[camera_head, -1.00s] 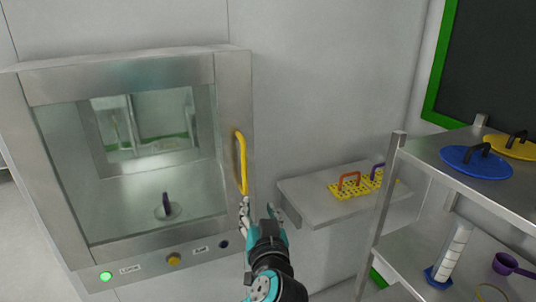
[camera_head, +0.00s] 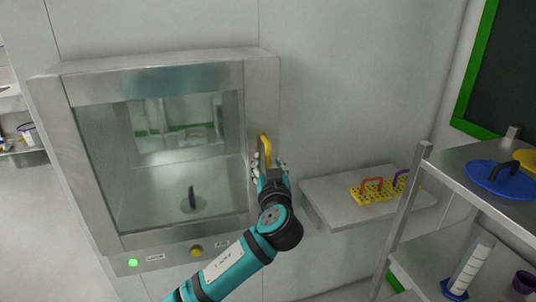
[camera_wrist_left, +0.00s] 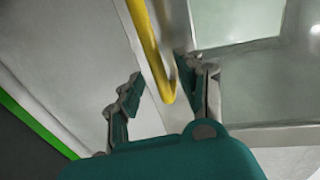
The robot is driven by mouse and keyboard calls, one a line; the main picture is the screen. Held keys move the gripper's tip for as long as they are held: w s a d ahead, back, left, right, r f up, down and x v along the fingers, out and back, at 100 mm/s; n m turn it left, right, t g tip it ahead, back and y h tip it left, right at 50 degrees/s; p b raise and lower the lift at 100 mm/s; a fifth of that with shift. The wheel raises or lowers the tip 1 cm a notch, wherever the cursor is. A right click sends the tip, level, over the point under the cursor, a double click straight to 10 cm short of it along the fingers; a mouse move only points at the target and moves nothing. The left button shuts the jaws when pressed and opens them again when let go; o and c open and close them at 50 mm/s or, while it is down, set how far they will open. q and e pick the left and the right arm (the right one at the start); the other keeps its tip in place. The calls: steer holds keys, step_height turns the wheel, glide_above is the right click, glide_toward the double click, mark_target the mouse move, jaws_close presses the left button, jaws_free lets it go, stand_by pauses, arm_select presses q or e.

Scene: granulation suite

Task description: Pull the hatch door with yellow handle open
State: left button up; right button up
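The hatch door (camera_head: 92,185) is a glass pane in a steel frame on the wall, and it looks shut. Its yellow handle (camera_head: 265,150) stands upright on the right side of the frame. My left gripper (camera_head: 269,168) is at the handle's lower part and hides some of it. In the left wrist view the two fingers (camera_wrist_left: 155,95) are apart, with the lower end of the yellow handle (camera_wrist_left: 155,60) between them, nearer the right finger. I see no clear grip on it. My right gripper is in neither view.
A small wall shelf (camera_head: 330,205) with yellow perforated racks (camera_head: 370,194) is right of the hatch. A steel rack (camera_head: 404,205) with a blue lid (camera_head: 500,178) stands further right. A green lamp (camera_head: 132,262) and yellow button (camera_head: 196,251) sit below the door.

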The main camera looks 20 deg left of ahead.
arm_select(q)
steer(key=shift+x, duration=1.3)
jaws_close()
